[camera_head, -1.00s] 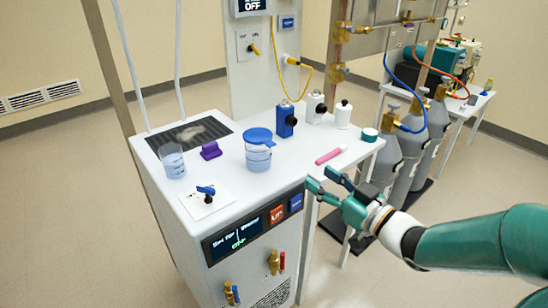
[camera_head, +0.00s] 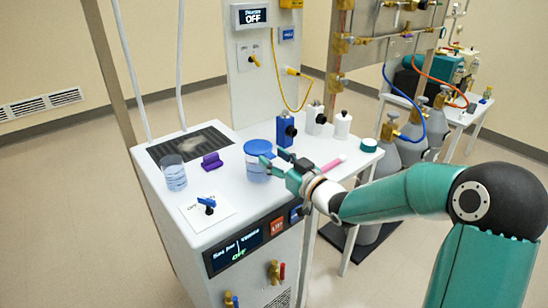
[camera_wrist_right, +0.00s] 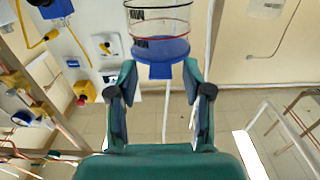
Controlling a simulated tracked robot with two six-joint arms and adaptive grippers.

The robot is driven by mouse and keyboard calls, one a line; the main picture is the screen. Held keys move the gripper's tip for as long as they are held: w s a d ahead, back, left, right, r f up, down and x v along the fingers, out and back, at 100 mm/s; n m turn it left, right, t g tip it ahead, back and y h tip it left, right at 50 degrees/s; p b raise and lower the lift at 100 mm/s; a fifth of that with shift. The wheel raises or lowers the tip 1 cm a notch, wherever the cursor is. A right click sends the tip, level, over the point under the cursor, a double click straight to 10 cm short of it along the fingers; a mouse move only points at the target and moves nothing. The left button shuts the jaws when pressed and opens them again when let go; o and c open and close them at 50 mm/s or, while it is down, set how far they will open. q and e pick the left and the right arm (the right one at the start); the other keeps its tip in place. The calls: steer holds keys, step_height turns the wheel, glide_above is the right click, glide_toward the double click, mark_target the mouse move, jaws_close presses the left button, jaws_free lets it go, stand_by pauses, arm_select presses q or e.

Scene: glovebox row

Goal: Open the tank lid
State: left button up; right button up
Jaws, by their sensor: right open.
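The tank seems to be the clear jar (camera_head: 256,170) with blue liquid. Its round blue lid (camera_head: 258,147) lies flat on top and looks closed. In the right wrist view the clear jar (camera_wrist_right: 158,14) appears upside down, with the blue lid (camera_wrist_right: 160,48) and its tab towards me. My right gripper (camera_head: 275,158) is open and empty at the right side of the jar, close to the lid. In the wrist view its fingers (camera_wrist_right: 161,88) stand on either side of the tab, apart from it. My left gripper is not in view.
A beaker (camera_head: 173,174) and a purple block (camera_head: 212,161) stand left of the jar on the white bench (camera_head: 240,190). A blue-handled valve (camera_head: 207,202) is in front. Blue (camera_head: 286,128) and white (camera_head: 315,117) bottles stand behind. A pink pen (camera_head: 334,163) lies right, partly behind my gripper.

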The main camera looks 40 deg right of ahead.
steer(key=shift+w, duration=0.25)
jaws_close()
stand_by(0.3)
